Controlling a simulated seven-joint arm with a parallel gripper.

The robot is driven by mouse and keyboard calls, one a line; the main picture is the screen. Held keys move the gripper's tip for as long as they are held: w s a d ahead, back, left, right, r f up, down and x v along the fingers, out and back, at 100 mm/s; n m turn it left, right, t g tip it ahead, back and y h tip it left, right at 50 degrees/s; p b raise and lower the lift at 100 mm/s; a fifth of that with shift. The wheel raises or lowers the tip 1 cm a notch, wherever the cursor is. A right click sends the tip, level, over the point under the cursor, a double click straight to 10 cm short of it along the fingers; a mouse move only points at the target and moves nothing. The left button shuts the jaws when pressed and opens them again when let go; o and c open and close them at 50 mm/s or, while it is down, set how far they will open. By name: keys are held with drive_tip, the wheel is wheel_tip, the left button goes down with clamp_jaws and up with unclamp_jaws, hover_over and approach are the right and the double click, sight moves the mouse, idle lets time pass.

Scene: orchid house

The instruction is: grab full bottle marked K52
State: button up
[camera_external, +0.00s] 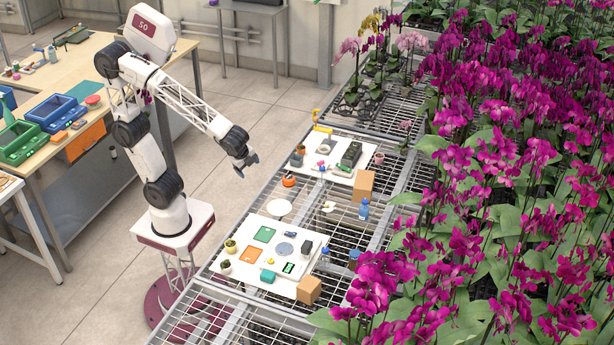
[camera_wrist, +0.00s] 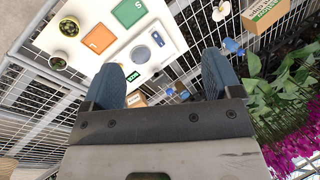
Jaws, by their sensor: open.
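A blue bottle (camera_external: 364,208) stands upright on the mesh bench between the two white boards, beside a cardboard box. A second, darker blue bottle (camera_external: 354,258) stands lower on the bench, right of the near white board. No K52 marking is legible on either, and I cannot tell how full they are. In the wrist view a blue bottle (camera_wrist: 232,46) shows above the right finger, and small blue shapes (camera_wrist: 184,95) show between the fingers. My gripper (camera_external: 246,163) is open and empty, high beside the bench; its fingers (camera_wrist: 163,82) also show in the wrist view.
The near white board (camera_external: 312,246) carries coloured squares, a grey disc, small pots and other items. The far white board (camera_external: 330,177) holds a dark device and pots. Cardboard boxes (camera_external: 309,290) stand nearby. Dense purple orchids (camera_external: 500,170) crowd the right side.

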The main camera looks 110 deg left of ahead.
drive_tip(key=w+a+f+m+y, duration=0.3)
drive_tip(key=w+a, duration=0.3)
drive_tip(key=w, duration=0.6)
drive_tip(key=m+y, duration=0.5)
drive_tip(key=m, duration=0.4)
hover_over(362, 212)
drive_tip(key=s+d, duration=0.8)
drive_tip(key=s, duration=0.1)
wheel_tip(362, 212, down, 16)
drive_tip(key=w+a+f+m, duration=0.1)
drive_tip(key=w+f, duration=0.1)
drive_tip(key=f, duration=0.1)
drive_tip(key=w+a+f+m+t+y, duration=0.1)
drive_tip(key=w+f+m, duration=0.1)
drive_tip(key=w+f, duration=0.1)
drive_tip(key=w+a+f+m+t, duration=0.1)
drive_tip(key=w+f, duration=0.1)
drive_tip(key=f, duration=0.3)
drive_tip(key=shift+w+a+f+m, duration=0.2)
drive_tip(key=shift+w+f+m, duration=0.05)
drive_tip(key=shift+w+m, duration=0.05)
drive_tip(key=shift+a, duration=0.1)
drive_tip(key=shift+x, duration=1.2)
drive_tip(key=shift+a, duration=0.1)
